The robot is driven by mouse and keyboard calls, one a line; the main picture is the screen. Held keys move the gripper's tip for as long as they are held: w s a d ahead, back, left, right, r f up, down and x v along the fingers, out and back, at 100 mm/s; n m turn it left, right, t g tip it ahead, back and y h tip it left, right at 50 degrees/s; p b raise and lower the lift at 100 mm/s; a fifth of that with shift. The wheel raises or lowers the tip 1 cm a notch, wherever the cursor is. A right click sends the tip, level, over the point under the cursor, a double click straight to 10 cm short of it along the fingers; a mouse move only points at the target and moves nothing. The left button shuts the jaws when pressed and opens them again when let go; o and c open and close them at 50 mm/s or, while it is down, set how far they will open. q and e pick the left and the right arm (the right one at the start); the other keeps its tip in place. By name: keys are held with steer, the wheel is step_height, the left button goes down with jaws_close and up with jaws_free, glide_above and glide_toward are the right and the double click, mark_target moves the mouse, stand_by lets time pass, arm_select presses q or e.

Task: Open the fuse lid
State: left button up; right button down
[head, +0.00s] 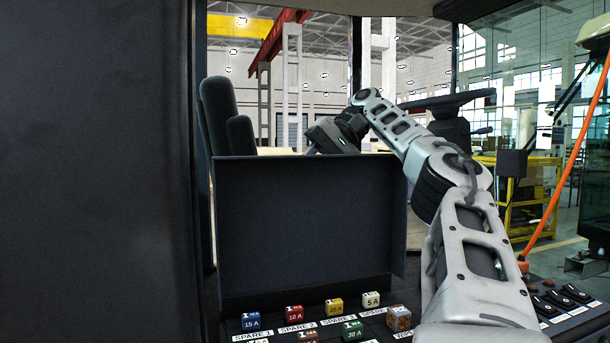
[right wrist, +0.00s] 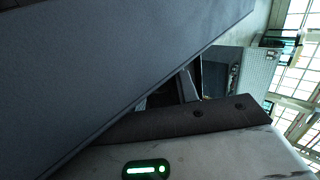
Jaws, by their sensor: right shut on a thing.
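A large dark panel (head: 305,225), which looks like the fuse lid, stands upright in the middle of the head view. It fills the upper left of the right wrist view as a slanted grey-blue slab (right wrist: 100,60). My right gripper (head: 314,150) is at the panel's top edge, with my right arm reaching over from the right. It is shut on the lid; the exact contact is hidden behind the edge. In the right wrist view a dark finger (right wrist: 188,86) shows beside the slab. My left gripper is not in view.
Several colored fuses, such as a blue one (head: 251,321) and a yellow one (head: 335,306), sit in front of the panel. A seat (head: 240,130) and steering wheel (head: 450,100) stand behind. Black switches (head: 560,300) are at the lower right. A dark wall fills the left.

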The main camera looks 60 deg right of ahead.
steer(key=shift+f, duration=0.1)
steer(key=c, duration=1.1)
jaws_free()
steer(key=shift+a, duration=0.1)
